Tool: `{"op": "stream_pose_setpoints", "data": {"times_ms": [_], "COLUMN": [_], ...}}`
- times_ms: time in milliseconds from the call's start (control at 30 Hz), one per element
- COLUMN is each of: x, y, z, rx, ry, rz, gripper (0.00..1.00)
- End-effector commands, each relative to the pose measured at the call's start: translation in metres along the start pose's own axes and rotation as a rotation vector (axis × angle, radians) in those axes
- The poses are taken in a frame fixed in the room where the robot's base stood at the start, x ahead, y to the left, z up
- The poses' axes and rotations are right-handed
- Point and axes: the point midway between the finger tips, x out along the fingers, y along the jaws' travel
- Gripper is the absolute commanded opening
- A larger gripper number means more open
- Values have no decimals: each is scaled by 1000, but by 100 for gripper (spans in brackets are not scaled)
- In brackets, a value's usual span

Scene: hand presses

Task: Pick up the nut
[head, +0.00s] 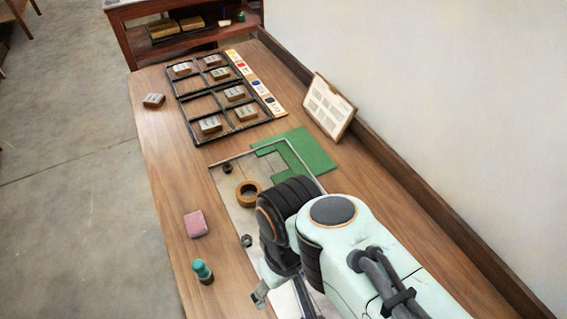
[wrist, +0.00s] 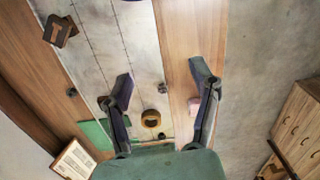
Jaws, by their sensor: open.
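A small dark grey nut-like piece (head: 246,240) lies on the pale strip of the bench, near its left edge. In the wrist view this piece (wrist: 161,88) shows between my fingers, well beyond them. A second small dark piece (head: 227,168) lies farther up the strip, past the brown ring; it also shows in the wrist view (wrist: 161,136). I cannot tell for sure which is the nut. My gripper (wrist: 160,75) is open and empty above the bench, touching nothing. In the head view my arm partly hides it.
A brown ring (head: 248,194) lies between the two dark pieces. A pink block (head: 195,224) and a teal-capped bottle (head: 202,271) stand to the left. A black divided tray (head: 218,137), a green mat (head: 309,152) and a leaning card (head: 328,107) lie farther back.

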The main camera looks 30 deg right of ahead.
Motion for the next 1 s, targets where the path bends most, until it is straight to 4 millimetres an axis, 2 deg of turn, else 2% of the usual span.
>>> {"op": "stream_pose_setpoints", "data": {"times_ms": [233, 367, 467, 567, 600, 733, 867, 1000], "x": [0, 0, -10, -22, -23, -15, 11, 67], "y": [0, 0, 2, 8, 11, 19, 28, 36], "z": [0, -8, -34, -75, -93, -142, -187, -222], "rx": [-13, -125, -282, -465, -538, -711, -855, -958], "ry": [0, 41, 158, 265, 288, 314, 291, 208], "rz": [0, 4, 32, 86, 107, 160, 194, 189], "gripper": [60, 60, 60, 60, 60, 60, 60, 60]}}
